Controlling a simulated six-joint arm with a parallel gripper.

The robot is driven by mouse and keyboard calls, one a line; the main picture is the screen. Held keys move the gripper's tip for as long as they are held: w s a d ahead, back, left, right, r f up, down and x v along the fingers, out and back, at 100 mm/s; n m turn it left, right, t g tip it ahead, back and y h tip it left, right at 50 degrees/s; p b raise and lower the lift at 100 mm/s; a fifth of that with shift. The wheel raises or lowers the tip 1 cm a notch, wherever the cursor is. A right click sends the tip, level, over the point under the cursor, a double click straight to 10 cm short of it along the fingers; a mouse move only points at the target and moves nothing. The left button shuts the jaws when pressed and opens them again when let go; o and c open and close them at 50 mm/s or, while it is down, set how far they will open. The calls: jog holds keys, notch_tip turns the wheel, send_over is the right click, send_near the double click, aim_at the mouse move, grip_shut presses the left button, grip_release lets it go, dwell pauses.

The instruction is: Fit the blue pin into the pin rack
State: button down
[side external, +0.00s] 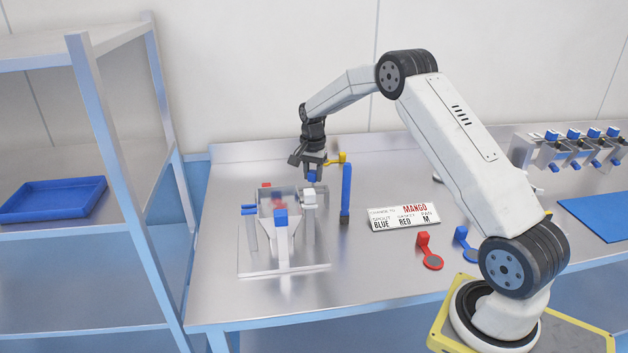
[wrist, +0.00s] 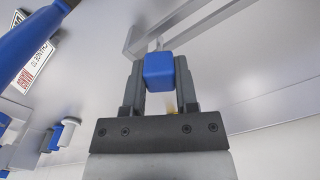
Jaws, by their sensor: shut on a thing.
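My gripper (side external: 313,168) is shut on a small blue block-shaped piece, which I take as the blue pin (side external: 312,177). In the wrist view the blue pin (wrist: 159,72) sits between the two grey fingers, its square end facing the camera. My gripper is above the back of a fixture on a pale base plate (side external: 263,270), with blue, red and white-topped parts. I cannot tell for sure which part is the pin rack. In the wrist view, a grey metal bracket (wrist: 138,40) lies just beyond the pin; whether they touch is unclear.
A label card (side external: 403,217), a red part (side external: 428,252) and a blue part (side external: 464,240) lie further right. A row of blue-topped units (side external: 574,148) stands at far right.

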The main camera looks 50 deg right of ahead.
jog(key=shift+f, duration=1.4)
jog(key=shift+c, duration=1.5)
grip_release()
jog(key=shift+r, duration=0.15)
jog(key=shift+r, duration=3.75)
jog(key=shift+a, duration=0.15)
